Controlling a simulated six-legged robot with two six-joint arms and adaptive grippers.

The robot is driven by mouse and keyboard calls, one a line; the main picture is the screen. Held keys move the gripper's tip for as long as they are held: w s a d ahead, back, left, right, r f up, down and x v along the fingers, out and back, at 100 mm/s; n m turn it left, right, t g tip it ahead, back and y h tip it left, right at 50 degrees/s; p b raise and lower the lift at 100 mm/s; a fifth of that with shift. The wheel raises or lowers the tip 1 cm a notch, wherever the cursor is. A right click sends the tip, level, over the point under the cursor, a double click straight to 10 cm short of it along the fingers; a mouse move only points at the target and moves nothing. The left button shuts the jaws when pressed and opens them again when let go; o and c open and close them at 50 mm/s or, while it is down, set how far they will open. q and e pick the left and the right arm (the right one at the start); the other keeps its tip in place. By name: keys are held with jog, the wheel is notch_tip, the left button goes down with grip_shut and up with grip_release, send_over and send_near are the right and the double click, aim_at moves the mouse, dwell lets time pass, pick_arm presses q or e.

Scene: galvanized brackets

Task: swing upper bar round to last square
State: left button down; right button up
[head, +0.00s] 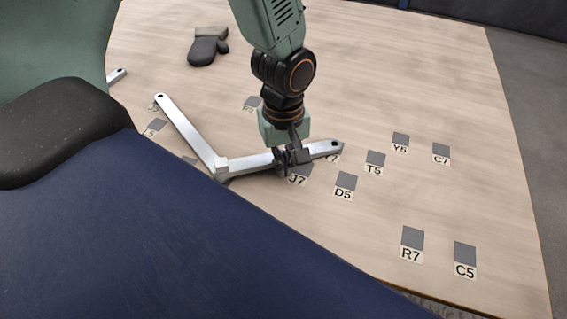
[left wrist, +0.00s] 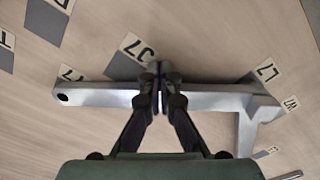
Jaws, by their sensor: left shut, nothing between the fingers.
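A galvanized bracket of two bars meets at a joint (head: 220,165) on the table. One bar (head: 185,128) runs up-left to a holed end. The other bar (head: 252,161) runs right, its holed end between squares J7 (head: 300,170) and T5 (head: 375,159); in the left wrist view this bar (left wrist: 105,95) lies across the picture. I cannot tell which bar is upper. My left gripper (head: 292,158) is shut and empty, fingertips (left wrist: 160,85) at the right-hand bar near J7, hiding part of it. I cannot tell whether they touch it. My right gripper is not in view.
Labelled grey squares D5 (head: 345,181), Y5 (head: 400,140), C7 (head: 441,150), R7 (head: 412,239) and C5 (head: 464,253) lie to the right. A dark mitt (head: 208,46) lies at the back. Another metal end (head: 117,76) shows at left. The table's far right is clear.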

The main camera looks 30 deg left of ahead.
pick_arm(q)
jog(key=shift+w, duration=0.1)
dwell(0.3)
jog(key=shift+w+a+r+p, duration=0.15)
jog(key=shift+a+p, duration=0.1)
jog(key=shift+p, duration=0.05)
jog(key=shift+w+a+f, duration=0.2)
jog(key=shift+w+a, duration=0.2)
jog(key=shift+a, duration=0.1)
jog(key=shift+s+d+r, duration=0.15)
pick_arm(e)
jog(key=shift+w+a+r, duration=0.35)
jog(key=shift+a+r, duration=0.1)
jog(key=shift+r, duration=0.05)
pick_arm(q)
jog(key=shift+d, duration=0.1)
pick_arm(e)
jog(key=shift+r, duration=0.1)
